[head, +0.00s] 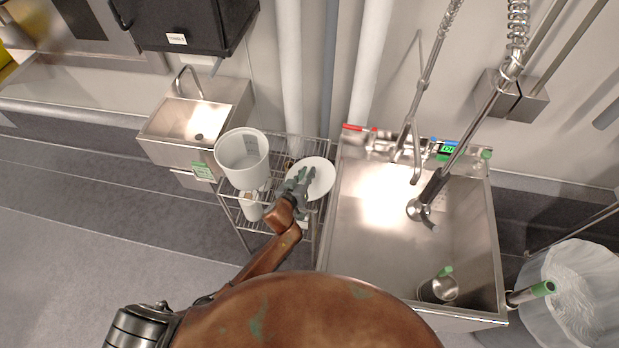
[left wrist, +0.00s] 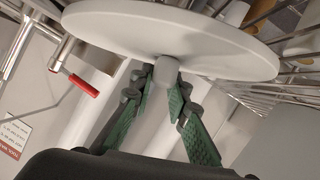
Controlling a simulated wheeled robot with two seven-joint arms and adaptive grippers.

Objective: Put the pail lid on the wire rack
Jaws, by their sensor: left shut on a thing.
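The pail lid (head: 322,177) is a white disc at the right part of the wire rack (head: 228,204) in the head view. My left gripper (head: 299,187) is shut on its knob. In the left wrist view the lid (left wrist: 175,35) spans the top, with its knob between the green finger pads (left wrist: 162,88). The rack's wires (left wrist: 300,45) show past the lid's right edge there. I cannot tell whether the lid touches the rack. A white pail (head: 242,158) stands on the rack's upper level, left of the lid. My right gripper is not in view.
A large steel sink (head: 385,240) with a hanging sprayer (head: 424,208) stands right of the rack. A small hand sink (head: 196,125) is on the left. Pipes (head: 290,70) run up the wall behind. A white cylinder (head: 250,208) is lower on the rack.

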